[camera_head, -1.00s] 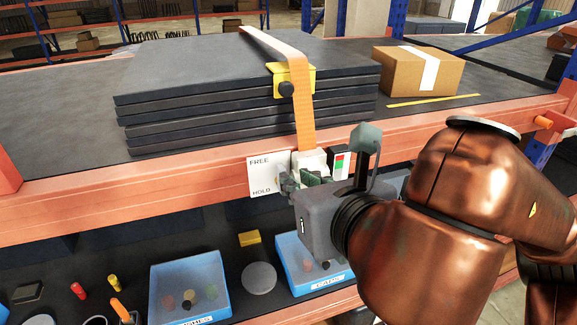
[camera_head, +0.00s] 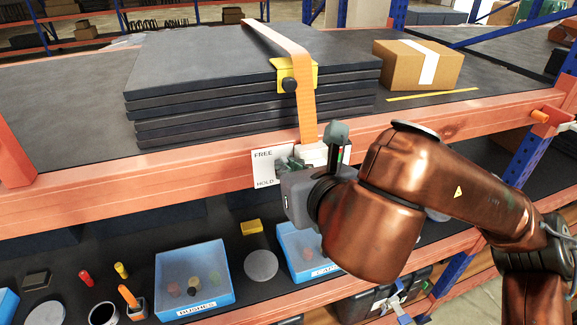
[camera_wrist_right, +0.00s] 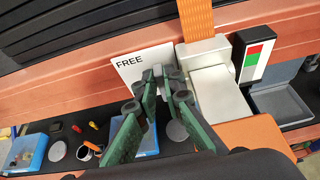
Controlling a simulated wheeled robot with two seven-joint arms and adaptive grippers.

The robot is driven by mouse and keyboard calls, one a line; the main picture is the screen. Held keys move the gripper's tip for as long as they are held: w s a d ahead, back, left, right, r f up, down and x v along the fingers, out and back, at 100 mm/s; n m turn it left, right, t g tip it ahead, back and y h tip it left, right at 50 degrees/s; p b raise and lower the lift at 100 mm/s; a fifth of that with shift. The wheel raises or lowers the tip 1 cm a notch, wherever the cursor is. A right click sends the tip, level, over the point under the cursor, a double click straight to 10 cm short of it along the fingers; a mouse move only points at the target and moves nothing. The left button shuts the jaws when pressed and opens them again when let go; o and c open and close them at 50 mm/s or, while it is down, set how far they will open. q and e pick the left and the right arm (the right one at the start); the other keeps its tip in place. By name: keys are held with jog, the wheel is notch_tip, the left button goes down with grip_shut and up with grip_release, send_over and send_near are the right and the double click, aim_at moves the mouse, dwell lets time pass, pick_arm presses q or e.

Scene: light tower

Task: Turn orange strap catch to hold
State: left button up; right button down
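The orange strap (camera_head: 303,105) runs over the stack of dark panels and down to a pale catch block (camera_head: 313,154) on the shelf's front beam. It also enters this block in the right wrist view (camera_wrist_right: 196,18). A white plate (camera_head: 265,160) reading FREE at the top and HOLD at the bottom sits left of the block. My right gripper (camera_head: 286,164) is in front of the plate, beside the block. In the wrist view, its green fingertips (camera_wrist_right: 164,84) are close together around a small grey part; whether they grip it is unclear. My left gripper is out of view.
A red and green indicator (camera_wrist_right: 250,55) stands right of the block. The dark panels (camera_head: 210,85) and a cardboard box (camera_head: 417,66) are on the upper shelf. Blue bins (camera_head: 193,282), a grey disc (camera_head: 261,265) and small parts lie on the shelf below.

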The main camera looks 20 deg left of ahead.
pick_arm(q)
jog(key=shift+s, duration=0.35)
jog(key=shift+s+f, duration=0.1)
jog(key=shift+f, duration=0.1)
